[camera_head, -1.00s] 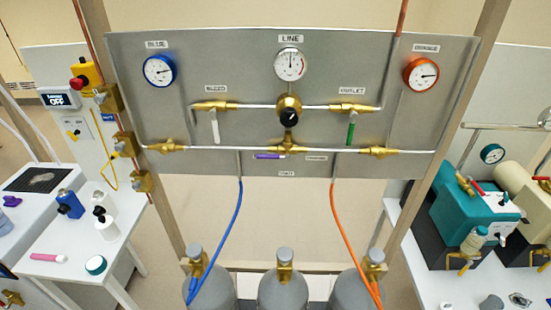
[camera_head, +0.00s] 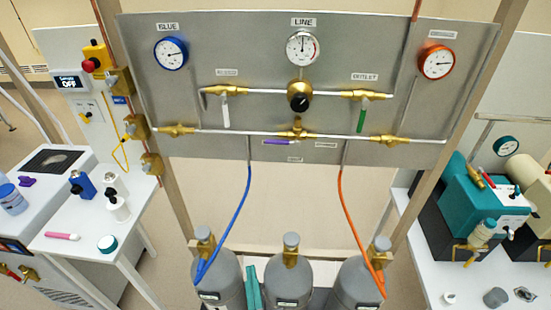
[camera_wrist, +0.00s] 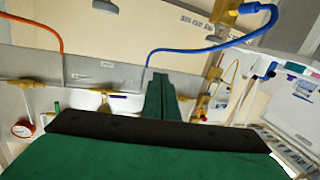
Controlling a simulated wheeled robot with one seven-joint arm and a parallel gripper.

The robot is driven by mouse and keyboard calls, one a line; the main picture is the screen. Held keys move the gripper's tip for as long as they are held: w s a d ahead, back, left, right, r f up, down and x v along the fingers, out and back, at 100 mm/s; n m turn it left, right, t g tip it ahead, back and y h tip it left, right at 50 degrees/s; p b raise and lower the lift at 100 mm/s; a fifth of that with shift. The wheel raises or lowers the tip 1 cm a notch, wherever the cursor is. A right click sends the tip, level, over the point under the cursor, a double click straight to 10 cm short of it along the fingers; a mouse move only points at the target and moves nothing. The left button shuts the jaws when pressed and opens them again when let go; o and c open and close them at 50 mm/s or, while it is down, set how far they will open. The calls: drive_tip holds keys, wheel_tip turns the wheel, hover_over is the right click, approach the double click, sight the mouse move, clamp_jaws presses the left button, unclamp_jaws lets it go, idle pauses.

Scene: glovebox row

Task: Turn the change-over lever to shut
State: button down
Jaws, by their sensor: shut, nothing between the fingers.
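The change-over lever (camera_head: 279,142) is the short purple handle on the brass valve (camera_head: 297,132) at the lower middle of the grey panel. It points left, roughly level; a small label (camera_head: 295,159) sits below the valve. The purple lever (camera_wrist: 119,96) also shows in the wrist view, left of my fingers, where the picture is upside down. My gripper (camera_wrist: 158,78) is shut and empty, its green fingers together. In the head view my gripper (camera_head: 252,270) shows low, between the left and middle cylinders, below the panel and apart from the lever.
A blue hose (camera_head: 232,218) and an orange hose (camera_head: 354,228) hang from the panel to grey cylinders (camera_head: 289,285). White-handled (camera_head: 226,112) and green-handled (camera_head: 361,118) valves sit above the lever. Frame posts flank the panel.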

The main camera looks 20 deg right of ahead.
drive_tip(key=w+d+r+m+h, duration=0.2)
drive_tip(key=w+d+r, duration=0.3)
drive_tip(key=w+r, duration=0.6)
wheel_tip(320, 180, up, 15)
drive_tip(key=m+h, duration=0.2)
drive_tip(key=h, duration=0.1)
hover_over(276, 142)
drive_tip(key=s, duration=0.2)
drive_tip(key=shift+a+f+t, duration=0.2)
drive_tip(key=shift+f, duration=0.75)
drive_tip(key=shift+a+f+t, duration=0.2)
drive_tip(key=shift+f, duration=0.75)
